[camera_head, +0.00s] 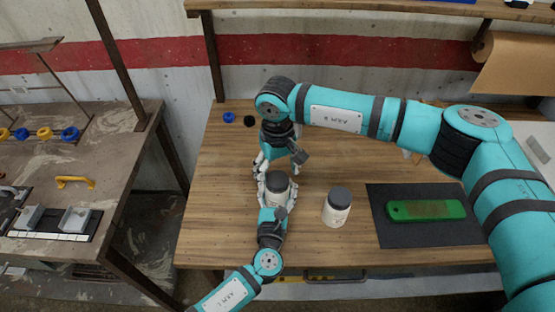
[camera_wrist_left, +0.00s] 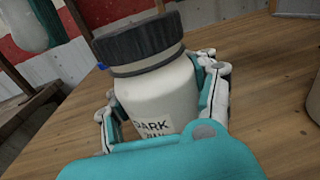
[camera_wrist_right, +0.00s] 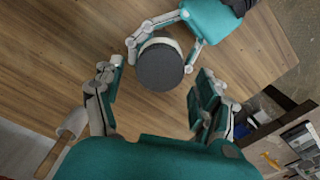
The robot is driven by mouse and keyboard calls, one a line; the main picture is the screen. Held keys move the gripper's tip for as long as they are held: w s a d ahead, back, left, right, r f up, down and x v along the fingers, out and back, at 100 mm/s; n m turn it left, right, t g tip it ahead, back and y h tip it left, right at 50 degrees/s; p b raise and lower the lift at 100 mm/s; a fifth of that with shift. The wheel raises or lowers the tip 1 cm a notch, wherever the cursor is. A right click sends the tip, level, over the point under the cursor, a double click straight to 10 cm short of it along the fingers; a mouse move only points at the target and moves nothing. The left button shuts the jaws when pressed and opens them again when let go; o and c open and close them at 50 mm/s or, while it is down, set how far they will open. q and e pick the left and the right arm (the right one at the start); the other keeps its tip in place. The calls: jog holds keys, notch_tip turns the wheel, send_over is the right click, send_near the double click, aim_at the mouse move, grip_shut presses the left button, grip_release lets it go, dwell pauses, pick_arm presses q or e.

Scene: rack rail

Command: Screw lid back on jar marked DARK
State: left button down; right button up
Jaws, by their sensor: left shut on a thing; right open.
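The white jar marked DARK (camera_wrist_left: 152,100) stands on the bench, its label partly cut off in the left wrist view. A black ribbed lid (camera_wrist_left: 137,42) sits on its mouth; I cannot tell how far it is threaded. The jar also shows in the head view (camera_head: 274,198). My left gripper (camera_head: 277,193) is shut around the jar body, one finger on each side. My right gripper (camera_wrist_right: 155,82) is open above the jar. In the right wrist view the round lid (camera_wrist_right: 160,66) lies between its spread fingers, apart from them.
A second white jar with a dark lid (camera_head: 336,210) stands just right of the held jar. A dark mat (camera_head: 400,238) with a green tool (camera_head: 425,210) lies further right. A blue ring (camera_head: 229,117) and a black piece (camera_head: 249,122) lie at the back left. The front left bench is clear.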

jog(key=shift+f, duration=0.9)
jog(key=shift+c, duration=0.2)
